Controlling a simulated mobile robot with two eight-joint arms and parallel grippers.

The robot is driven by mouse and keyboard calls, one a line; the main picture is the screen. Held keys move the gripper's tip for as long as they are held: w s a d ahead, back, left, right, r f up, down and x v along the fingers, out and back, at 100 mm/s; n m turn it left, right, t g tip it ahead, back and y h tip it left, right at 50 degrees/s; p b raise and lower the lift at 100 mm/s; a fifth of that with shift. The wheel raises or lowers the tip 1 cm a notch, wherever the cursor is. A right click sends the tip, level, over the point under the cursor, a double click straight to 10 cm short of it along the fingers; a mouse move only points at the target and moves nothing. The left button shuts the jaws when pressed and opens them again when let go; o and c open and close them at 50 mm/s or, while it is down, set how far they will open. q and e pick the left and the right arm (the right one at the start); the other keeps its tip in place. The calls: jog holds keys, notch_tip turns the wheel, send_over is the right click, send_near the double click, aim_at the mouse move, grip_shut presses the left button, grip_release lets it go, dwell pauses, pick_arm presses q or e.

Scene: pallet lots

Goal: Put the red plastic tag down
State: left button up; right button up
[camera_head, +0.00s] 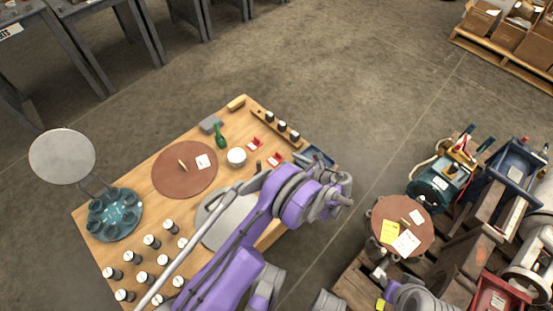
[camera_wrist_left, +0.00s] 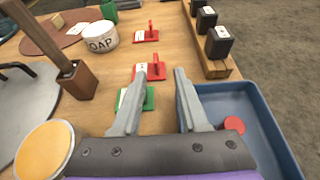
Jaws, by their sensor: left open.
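My left gripper (camera_wrist_left: 160,78) is open, its two grey fingers apart with nothing held between them, over the wooden table. A flat red disc (camera_wrist_left: 232,126) lies in the blue tray (camera_wrist_left: 258,112), just right of the fingers; it may be the red plastic tag. Two red pieces with white labels and raised grips stand on the table, one (camera_wrist_left: 148,70) just beyond the fingertips and one (camera_wrist_left: 147,33) farther off. A similar green piece (camera_wrist_left: 149,98) is partly hidden by the left finger. My right gripper is not in view.
A wooden rack (camera_wrist_left: 213,60) with black blocks, a white soap bowl (camera_wrist_left: 98,37) and a wooden holder (camera_wrist_left: 78,82) stand around the gripper. A brown round mat (camera_head: 170,180) lies farther left. A loaded stool (camera_head: 383,213) and cluttered pallets stand to the right.

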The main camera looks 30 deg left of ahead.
aim_at(279, 154)
pick_arm(q)
jog(key=x, duration=0.2)
jog(key=shift+a+f, duration=0.15)
jog(key=shift+a, duration=0.15)
jog(key=x, duration=0.2)
jog(key=b+x, duration=0.1)
jog(key=x, duration=0.2)
jog(key=shift+s+a, duration=0.15)
jog(key=shift+a, duration=0.15)
jog(key=shift+r, duration=0.25)
grip_shut()
